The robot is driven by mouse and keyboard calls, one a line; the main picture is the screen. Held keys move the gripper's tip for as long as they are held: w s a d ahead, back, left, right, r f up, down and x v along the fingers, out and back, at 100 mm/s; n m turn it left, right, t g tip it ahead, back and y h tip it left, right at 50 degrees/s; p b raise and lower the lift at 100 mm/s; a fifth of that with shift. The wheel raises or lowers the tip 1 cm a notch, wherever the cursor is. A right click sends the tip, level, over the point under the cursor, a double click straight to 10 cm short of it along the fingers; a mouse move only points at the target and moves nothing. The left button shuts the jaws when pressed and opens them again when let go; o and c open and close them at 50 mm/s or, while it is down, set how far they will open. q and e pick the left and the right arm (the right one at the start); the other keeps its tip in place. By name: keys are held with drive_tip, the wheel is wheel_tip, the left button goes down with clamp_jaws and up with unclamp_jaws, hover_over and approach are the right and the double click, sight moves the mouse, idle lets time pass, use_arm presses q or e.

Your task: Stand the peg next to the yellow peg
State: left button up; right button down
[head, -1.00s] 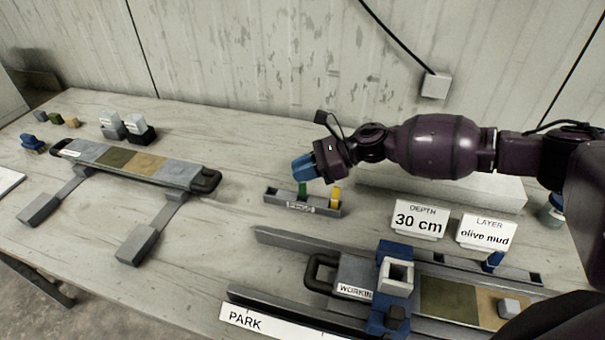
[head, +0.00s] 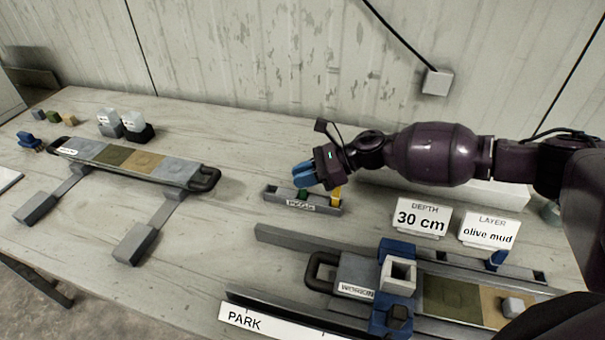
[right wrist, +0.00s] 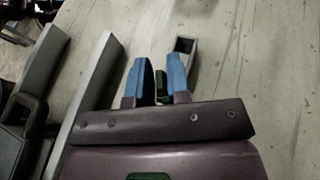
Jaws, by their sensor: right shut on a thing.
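My right gripper (head: 304,180) has come down over the grey peg rack (head: 322,209) and is shut on the green peg (head: 303,194). The peg's lower part shows just below the blue fingers, at the rack's middle. The yellow peg (head: 336,195) stands upright at the rack's right end, its top partly behind the gripper. In the right wrist view the green peg (right wrist: 161,85) shows between the two blue fingers, and the rack's end with an empty square hole (right wrist: 185,45) shows beyond. The yellow peg is hidden there. My left gripper is not in view.
A rail fixture with a core liner (head: 450,298) and a blue carriage with a grey block (head: 398,272) lies in front right. Label cards (head: 421,217) stand right of the rack. Another liner (head: 130,160) lies at left. The tabletop between is clear.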

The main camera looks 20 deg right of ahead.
drive_tip(key=c, duration=1.1)
unclamp_jaws()
drive_tip(key=shift+r, duration=0.1)
drive_tip(key=shift+r+p, duration=0.45)
drive_tip(key=shift+r, duration=0.15)
drive_tip(key=b+v, duration=0.1)
drive_tip(key=v, duration=1.1)
